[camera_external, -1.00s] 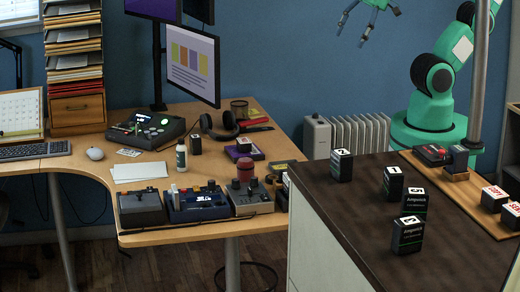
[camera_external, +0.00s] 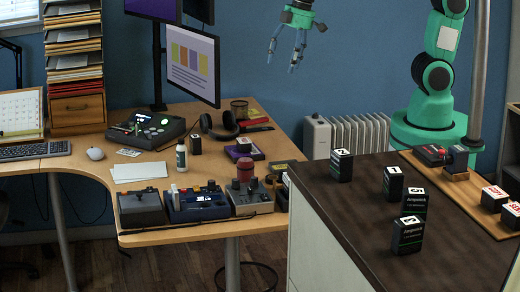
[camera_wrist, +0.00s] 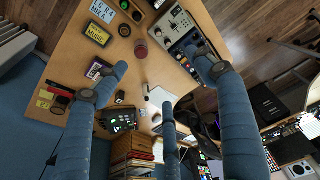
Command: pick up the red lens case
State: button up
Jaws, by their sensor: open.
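The red lens case is most likely the dark red cylinder (camera_external: 245,170) standing upright on the wooden desk, behind the grey control box at the front right. It also shows in the wrist view as a small red round shape (camera_wrist: 141,51) above the picture centre, with nothing over it. My gripper (camera_external: 284,55) hangs in the air in front of the blue wall, high above the desk's right end and apart from the cylinder. In the wrist view my gripper (camera_wrist: 163,78) has its blue fingers spread wide, with nothing between them.
Several control boxes (camera_external: 201,205) line the desk's front edge. Headphones (camera_external: 220,125), a white bottle (camera_external: 181,157) and a small purple-edged box (camera_external: 243,151) stand nearby. A monitor (camera_external: 192,68) rises at the back. The dark counter (camera_external: 345,205) at right holds several black boxes.

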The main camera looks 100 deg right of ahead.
jog(key=w+d+f+g, duration=0.1)
jog(key=w+d+f, duration=0.3)
jog(key=f, duration=0.2)
jog(key=w+d+f+g, duration=0.1)
jog(key=w+d+f, duration=0.25)
jog(key=f, duration=0.35)
send_over(245, 160)
notch_tip(245, 160, down, 14)
jog(key=shift+s+d+f+g+p, duration=0.15)
jog(key=shift+d+g+p, duration=0.05)
jog(key=shift+g+p, duration=0.2)
jog(key=shift+f, duration=0.1)
jog(key=shift+f+b, duration=0.6)
jog(key=shift+f, duration=3.6)
jog(key=shift+f+b, duration=0.5)
jog(key=shift+f, duration=2.1)
jog(key=shift+c, duration=0.5)
